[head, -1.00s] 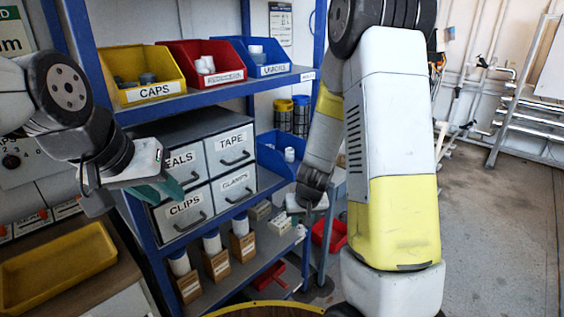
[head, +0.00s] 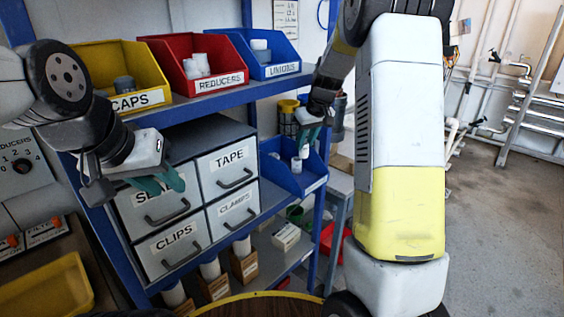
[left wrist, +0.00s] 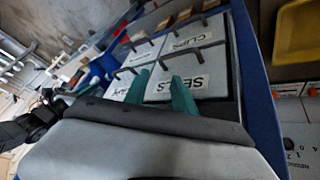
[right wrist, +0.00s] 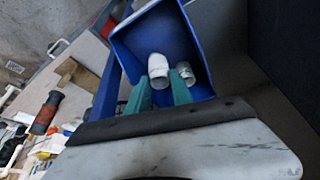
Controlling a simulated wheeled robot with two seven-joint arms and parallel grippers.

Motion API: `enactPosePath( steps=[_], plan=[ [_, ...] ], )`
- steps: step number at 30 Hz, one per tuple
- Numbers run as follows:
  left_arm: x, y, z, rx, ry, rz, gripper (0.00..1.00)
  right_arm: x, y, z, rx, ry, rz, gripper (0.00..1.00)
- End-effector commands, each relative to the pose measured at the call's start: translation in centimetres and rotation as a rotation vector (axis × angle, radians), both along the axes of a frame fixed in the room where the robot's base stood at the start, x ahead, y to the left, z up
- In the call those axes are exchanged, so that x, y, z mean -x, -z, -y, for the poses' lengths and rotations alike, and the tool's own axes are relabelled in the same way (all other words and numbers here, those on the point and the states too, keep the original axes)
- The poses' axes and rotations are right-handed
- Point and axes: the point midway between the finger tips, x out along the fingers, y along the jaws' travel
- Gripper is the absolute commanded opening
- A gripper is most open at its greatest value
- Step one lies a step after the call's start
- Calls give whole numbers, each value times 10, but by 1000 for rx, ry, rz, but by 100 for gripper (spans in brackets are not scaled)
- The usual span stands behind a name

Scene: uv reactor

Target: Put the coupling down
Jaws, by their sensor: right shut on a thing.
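A white coupling (right wrist: 158,71) is between the teal fingers of my right gripper (right wrist: 160,87), which is shut on it. In the head view, my right gripper (head: 306,133) points down over the blue bin (head: 311,184) on the shelf's right end, with the held coupling (head: 304,151) below its fingers. The right wrist view shows the coupling over the blue bin's (right wrist: 128,44) opening; its exact height there is unclear. A second white fitting (right wrist: 185,66) lies in the bin, close beside the right finger. My left gripper (head: 160,185) is open and empty in front of the drawers.
The blue shelf rack holds a drawer cabinet (head: 190,190) left of the bin. Above are the yellow CAPS bin (head: 136,99), red REDUCERS bin (head: 222,80) and blue UNIONS bin (head: 282,69). Yellow-topped and dark canisters (head: 287,117) stand behind the blue bin.

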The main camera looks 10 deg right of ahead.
Motion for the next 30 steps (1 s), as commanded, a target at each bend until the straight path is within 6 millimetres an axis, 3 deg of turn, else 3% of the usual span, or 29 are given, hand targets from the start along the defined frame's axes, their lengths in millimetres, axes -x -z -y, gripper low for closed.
enactPosePath(
  steps=[9, 16, 21, 30],
  plan=[
    [0, 0, 0, 0, 0, 1, 32, 1, 53, 0, -1, 0, -5, 0],
    [0, 0, 0, 0, 0, 1, 32, 0, 71, 0, -1, 1, -2, 0],
    [0, 0, 0, 0, 0, 1, 32, 1, 96, 0, -1, 1, -3, 0],
    [0, 0, 0, 0, 0, 1, 32, 0, 100, 0, 0, 0, 0, 0]
  ],
)
